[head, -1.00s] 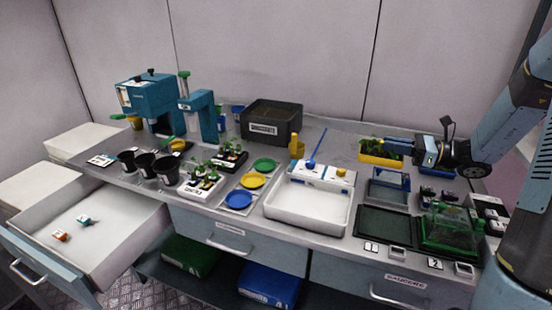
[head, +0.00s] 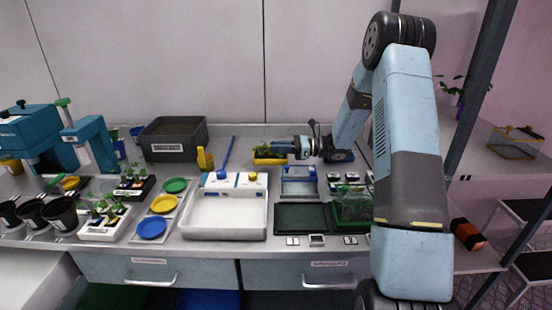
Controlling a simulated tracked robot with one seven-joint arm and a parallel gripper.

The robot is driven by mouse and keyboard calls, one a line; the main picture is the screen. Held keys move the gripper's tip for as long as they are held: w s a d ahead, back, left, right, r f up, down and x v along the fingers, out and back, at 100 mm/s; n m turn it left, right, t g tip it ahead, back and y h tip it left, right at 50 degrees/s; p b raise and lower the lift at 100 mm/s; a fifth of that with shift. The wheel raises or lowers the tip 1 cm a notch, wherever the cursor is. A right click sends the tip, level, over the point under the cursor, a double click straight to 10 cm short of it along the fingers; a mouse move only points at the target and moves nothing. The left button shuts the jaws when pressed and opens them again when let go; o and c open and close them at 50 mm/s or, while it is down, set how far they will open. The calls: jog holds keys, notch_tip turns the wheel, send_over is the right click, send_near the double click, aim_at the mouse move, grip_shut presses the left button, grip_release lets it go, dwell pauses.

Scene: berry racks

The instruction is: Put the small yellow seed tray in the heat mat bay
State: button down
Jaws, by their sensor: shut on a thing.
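The small yellow seed tray (head: 265,161) with green seedlings is at the back of the bench, right of centre. My gripper (head: 284,149) reaches it from the right and is shut on it; the fingertips are small and partly hidden by the seedlings. I cannot tell whether the tray touches the bench. A flat dark bay (head: 301,218) lies empty at the front of the bench. Beside it a green tray under a clear cover (head: 352,207) is partly hidden by my arm. No readable label tells me which is the heat mat bay.
A blue-framed clear box (head: 299,182) stands between the yellow tray and the dark bay. A white basin (head: 225,219) lies left of the bay. A dark grey bin (head: 174,140) stands at the back left. A rack post (head: 483,100) rises at the right.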

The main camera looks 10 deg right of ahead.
aim_at(277, 157)
jog(key=shift+w+a+f, duration=0.15)
jog(key=shift+w+f, duration=0.6)
jog(key=shift+f, duration=1.7)
jog(key=c, duration=1.1)
grip_release()
